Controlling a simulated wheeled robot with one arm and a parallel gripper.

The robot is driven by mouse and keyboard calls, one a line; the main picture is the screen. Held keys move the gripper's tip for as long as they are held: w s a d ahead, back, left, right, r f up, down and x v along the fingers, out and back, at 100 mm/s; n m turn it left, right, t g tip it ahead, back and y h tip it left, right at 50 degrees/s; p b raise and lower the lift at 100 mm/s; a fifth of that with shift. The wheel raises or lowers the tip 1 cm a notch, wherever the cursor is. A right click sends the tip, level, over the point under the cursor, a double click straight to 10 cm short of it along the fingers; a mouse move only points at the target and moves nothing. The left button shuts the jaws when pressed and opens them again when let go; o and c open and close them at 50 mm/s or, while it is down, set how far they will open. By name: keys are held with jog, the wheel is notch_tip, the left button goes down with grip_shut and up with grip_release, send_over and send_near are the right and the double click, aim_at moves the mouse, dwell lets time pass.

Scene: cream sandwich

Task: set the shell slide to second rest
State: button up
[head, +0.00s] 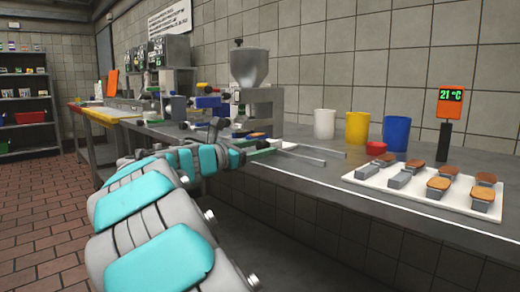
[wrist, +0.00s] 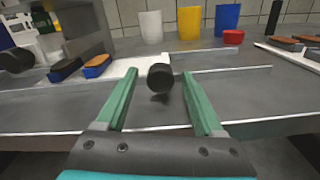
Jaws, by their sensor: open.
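A dark round knob (wrist: 160,77), which looks like the handle of the shell slide, stands between the tips of my green fingers in the wrist view. My gripper (wrist: 159,75) is open around it, with a visible gap on each side. Behind the knob is a pale flat plate (wrist: 122,69). Thin metal rails (wrist: 225,70) run to the right from there. Two blue carriers with brown tops (wrist: 97,66) sit to the left. In the head view my gripper (head: 262,146) is small, at the foot of the hopper machine (head: 250,105), and my arm partly hides that area. Rest marks cannot be made out.
White (head: 324,124), yellow (head: 357,128) and blue (head: 396,133) cups and a red bowl (head: 375,148) stand along the wall. A white tray (head: 385,185) with several sandwich pieces lies at right. The counter front (head: 330,192) is clear.

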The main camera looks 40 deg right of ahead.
jog(key=shift+d, duration=0.3)
grip_shut()
dwell(0.4)
dwell(0.9)
